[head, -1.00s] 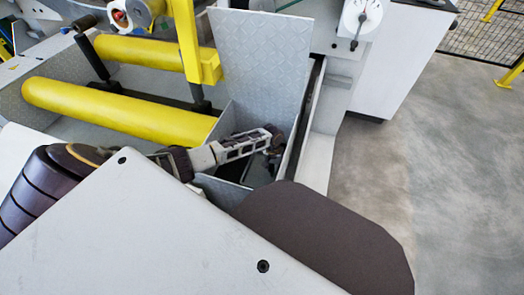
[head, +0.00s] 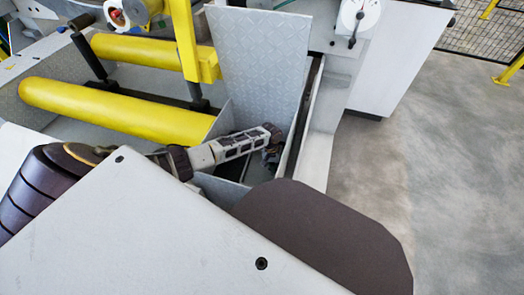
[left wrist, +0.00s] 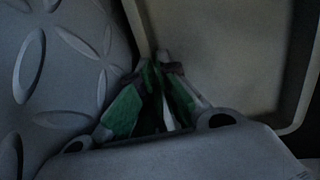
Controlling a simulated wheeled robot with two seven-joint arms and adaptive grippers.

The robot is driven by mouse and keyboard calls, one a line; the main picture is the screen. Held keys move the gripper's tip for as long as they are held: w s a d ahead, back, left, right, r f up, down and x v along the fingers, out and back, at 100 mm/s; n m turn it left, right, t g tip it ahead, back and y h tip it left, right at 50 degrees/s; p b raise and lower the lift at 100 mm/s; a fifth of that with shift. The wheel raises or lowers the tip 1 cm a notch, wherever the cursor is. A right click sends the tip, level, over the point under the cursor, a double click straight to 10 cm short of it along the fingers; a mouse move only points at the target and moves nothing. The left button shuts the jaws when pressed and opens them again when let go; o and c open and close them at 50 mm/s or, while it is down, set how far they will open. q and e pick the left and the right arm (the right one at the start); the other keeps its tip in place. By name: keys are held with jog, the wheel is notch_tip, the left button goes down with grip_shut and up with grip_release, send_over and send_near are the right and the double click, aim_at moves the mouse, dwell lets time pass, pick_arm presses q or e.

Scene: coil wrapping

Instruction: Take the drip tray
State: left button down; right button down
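My left gripper (head: 272,152) reaches down into an open compartment below a raised tread-plate lid (head: 262,60). In the left wrist view its green-padded fingers (left wrist: 158,72) are drawn close together, with a thin pale edge between them. This looks like the wall of the drip tray (left wrist: 220,55), a pale panel with a raised border and a rounded corner. In the head view the arm and the compartment walls hide most of the tray. My right gripper is not in view.
Two yellow rollers (head: 115,112) and a yellow post (head: 184,45) stand left of the compartment. A narrow rail (head: 318,130) borders its right side. A white cabinet (head: 400,55) with a dial (head: 358,18) stands behind. Open grey floor (head: 460,170) lies at the right.

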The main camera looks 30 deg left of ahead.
pick_arm(q)
jog(key=shift+r, duration=0.2)
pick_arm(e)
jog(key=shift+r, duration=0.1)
